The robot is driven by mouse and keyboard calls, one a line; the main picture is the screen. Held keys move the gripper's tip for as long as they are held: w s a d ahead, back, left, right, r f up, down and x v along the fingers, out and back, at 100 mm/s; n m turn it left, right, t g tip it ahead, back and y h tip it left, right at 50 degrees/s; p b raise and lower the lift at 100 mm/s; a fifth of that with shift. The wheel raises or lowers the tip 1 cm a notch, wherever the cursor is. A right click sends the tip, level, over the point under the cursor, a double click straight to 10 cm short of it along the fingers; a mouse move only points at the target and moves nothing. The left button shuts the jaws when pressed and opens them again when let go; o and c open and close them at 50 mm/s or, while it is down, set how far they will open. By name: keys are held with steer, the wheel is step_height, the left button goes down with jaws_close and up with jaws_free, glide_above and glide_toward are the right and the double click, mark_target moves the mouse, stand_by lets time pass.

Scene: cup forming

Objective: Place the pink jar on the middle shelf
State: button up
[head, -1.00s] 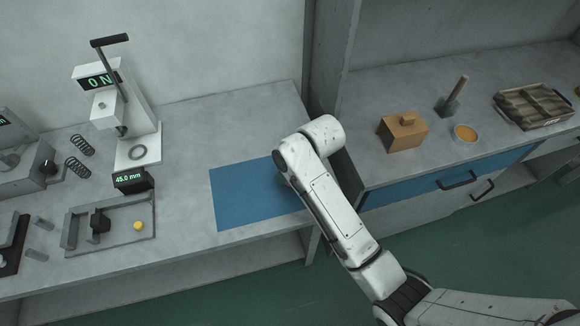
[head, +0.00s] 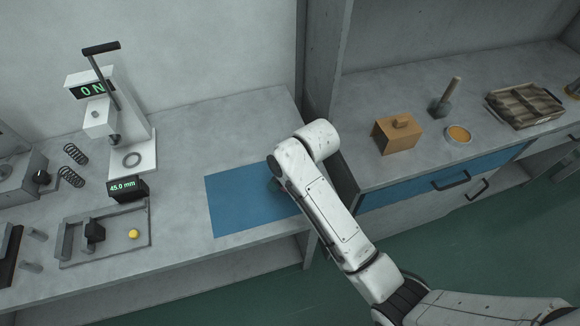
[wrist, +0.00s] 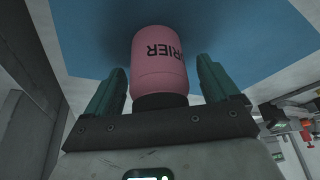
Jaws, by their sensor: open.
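The pink jar (wrist: 160,62) shows in the wrist view with dark lettering, upside down in that picture. It sits between the two green fingers of my gripper (wrist: 160,85). The fingers are open, with a visible gap on each side of the jar. The blue mat (head: 232,198) lies on the left bench and fills the background behind the jar in the wrist view. In the head view my white arm reaches over the mat's right part and hides the jar and most of my gripper. I cannot make out the middle shelf for certain.
A white press (head: 125,120) reading 0 N, springs (head: 72,177) and a grey tray (head: 75,245) with a yellow ball (head: 133,234) stand left. An orange box (head: 398,135), a bowl (head: 458,134) and a wooden rack (head: 525,105) stand on the right bench. A grey upright panel (head: 318,70) divides the benches.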

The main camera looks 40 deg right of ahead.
steer(key=v, duration=1.2)
steer(key=s+f+m+g, duration=0.1)
steer(key=s+f, duration=0.3)
steer(key=s, duration=0.4)
steer(key=s+f+m+g+h, duration=0.1)
steer(key=s+f, duration=0.2)
steer(key=s, duration=0.5)
steer(key=s+d+f+m+g, duration=0.1)
steer(key=s+f, duration=0.3)
steer(key=s, duration=0.3)
steer(key=shift+s+f+m, duration=0.3)
steer(key=shift+s+m, duration=0.1)
steer(key=shift+d, duration=0.15)
